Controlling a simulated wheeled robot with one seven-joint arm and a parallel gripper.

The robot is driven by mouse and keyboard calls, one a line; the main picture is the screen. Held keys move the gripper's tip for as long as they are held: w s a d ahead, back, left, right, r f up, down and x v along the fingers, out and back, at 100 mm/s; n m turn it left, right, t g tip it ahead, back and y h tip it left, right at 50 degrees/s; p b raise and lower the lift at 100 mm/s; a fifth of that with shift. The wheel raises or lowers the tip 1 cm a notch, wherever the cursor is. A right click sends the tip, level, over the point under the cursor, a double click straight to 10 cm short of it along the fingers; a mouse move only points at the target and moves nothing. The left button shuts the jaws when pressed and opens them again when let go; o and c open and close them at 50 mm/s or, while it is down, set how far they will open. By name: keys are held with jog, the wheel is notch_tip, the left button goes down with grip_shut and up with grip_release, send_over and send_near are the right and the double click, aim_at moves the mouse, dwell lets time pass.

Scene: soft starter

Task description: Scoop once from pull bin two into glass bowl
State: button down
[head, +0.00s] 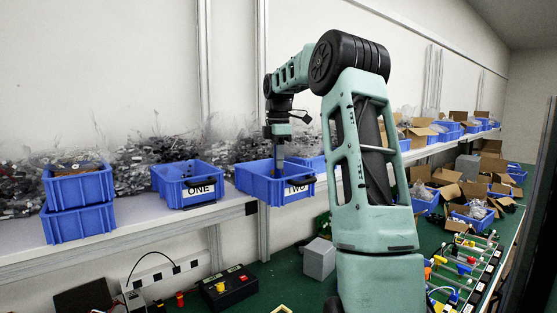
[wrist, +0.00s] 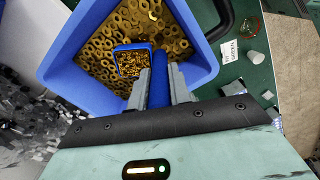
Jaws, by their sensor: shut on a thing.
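The blue pull bin labelled TWO (head: 252,180) stands on the shelf, and my gripper (head: 278,150) points down into it. In the wrist view the same bin (wrist: 205,72) holds many brass ring-like pieces. My gripper (wrist: 160,88) is shut on the blue handle of a scoop (wrist: 165,85). The scoop's square blue head is inside the bin, over the brass pieces, and small brass-coloured bits show in it. I cannot tell whether it touches the pieces below. A clear, red-edged object (wrist: 248,27) outside the bin may be the glass bowl; it is too small to be sure.
Bin ONE (head: 188,186) stands left of bin TWO, with stacked blue bins (head: 78,205) further left. Metallic clutter lies behind the bins. The green bench below holds a black box (head: 228,287) and a grey block (head: 319,258). A white cup-like piece (wrist: 257,57) lies near a GREEN label.

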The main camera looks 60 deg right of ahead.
jog(key=shift+r+p, duration=0.45)
jog(key=shift+r, duration=0.45)
notch_tip(320, 180, up, 6)
jog(key=shift+r, duration=0.35)
jog(key=shift+a, duration=0.1)
